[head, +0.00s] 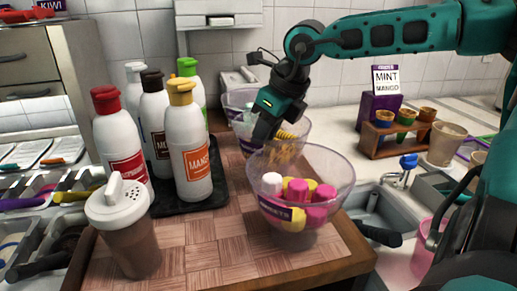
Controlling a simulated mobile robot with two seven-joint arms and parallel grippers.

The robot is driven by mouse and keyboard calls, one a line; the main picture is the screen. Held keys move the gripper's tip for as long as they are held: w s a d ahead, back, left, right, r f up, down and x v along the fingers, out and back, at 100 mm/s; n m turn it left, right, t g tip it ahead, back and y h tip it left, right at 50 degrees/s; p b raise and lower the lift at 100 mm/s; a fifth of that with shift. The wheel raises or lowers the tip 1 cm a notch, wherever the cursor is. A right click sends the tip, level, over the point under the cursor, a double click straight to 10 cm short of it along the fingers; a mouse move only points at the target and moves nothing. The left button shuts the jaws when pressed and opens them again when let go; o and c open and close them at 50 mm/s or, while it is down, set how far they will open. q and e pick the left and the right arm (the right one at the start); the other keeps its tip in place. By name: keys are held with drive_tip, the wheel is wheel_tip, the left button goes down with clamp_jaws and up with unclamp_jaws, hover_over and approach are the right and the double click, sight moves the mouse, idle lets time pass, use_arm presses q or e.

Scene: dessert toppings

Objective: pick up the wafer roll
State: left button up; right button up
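My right gripper (262,132) reaches down at the middle clear bowl (303,128); its fingertips are dark and partly hidden, so I cannot tell whether they are open or shut. Golden-yellow ridged pieces (287,140), which look like wafer rolls, show in that bowl just right of the fingers. I cannot tell whether the gripper touches one. The front clear bowl (338,172), holding pink, yellow and white pieces, partly covers this bowl. My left gripper is not in view.
Several sauce bottles (188,150) stand on a black tray (218,188) to the left. A brown shaker (129,225) stands front left on the wooden board (200,250). Another bowl (236,99) is behind. A cone rack (397,137) and a sink are at right.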

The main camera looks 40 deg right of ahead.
drive_tip(key=shift+x, duration=1)
drive_tip(key=shift+c, duration=0.3)
drive_tip(key=shift+r, duration=0.1)
drive_tip(key=c, duration=0.4)
